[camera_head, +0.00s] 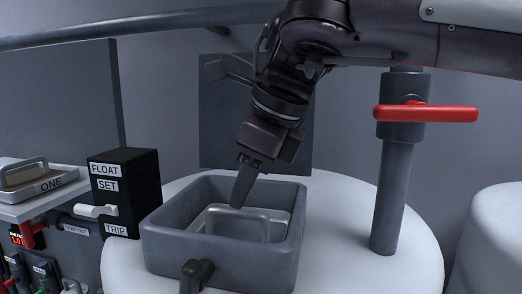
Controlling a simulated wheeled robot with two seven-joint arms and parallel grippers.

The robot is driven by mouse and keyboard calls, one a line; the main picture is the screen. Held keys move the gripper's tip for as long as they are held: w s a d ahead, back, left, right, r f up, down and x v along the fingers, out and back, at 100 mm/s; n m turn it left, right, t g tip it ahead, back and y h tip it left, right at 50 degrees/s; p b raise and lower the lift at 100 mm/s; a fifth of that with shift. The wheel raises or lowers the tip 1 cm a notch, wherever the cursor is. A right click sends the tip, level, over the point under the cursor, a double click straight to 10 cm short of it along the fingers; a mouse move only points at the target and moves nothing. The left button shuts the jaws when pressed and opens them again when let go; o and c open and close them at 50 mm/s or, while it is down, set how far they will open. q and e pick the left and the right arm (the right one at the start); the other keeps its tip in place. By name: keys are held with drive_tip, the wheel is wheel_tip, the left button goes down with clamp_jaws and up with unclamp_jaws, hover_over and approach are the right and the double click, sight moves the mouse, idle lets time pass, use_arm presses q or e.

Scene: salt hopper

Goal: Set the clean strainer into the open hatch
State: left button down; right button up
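The open hatch (163,237) is a grey square box on top of the white tank. A light metal strainer with a raised handle (262,213) sits inside its walls; its lower part is hidden by the front wall. My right gripper (239,192) reaches down from above over the hatch. Its dark fingertips are at the top bar of the handle. The fingers overlap, so I cannot tell if they are closed on it. Another metal strainer or tray with a handle (28,174) sits on the left shelf, by a label ONE. My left gripper is not in view.
A dark panel (222,140) stands upright behind the hatch. A black box (130,180) with a white lever, labelled FLOAT SET and TRIP, stands at left. A grey post (393,190) with a red handle (430,113) rises at right. A dark latch-like part (195,274) is on the hatch's front.

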drive_tip(key=v, duration=0.8)
drive_tip(key=shift+s+d+r, duration=0.1)
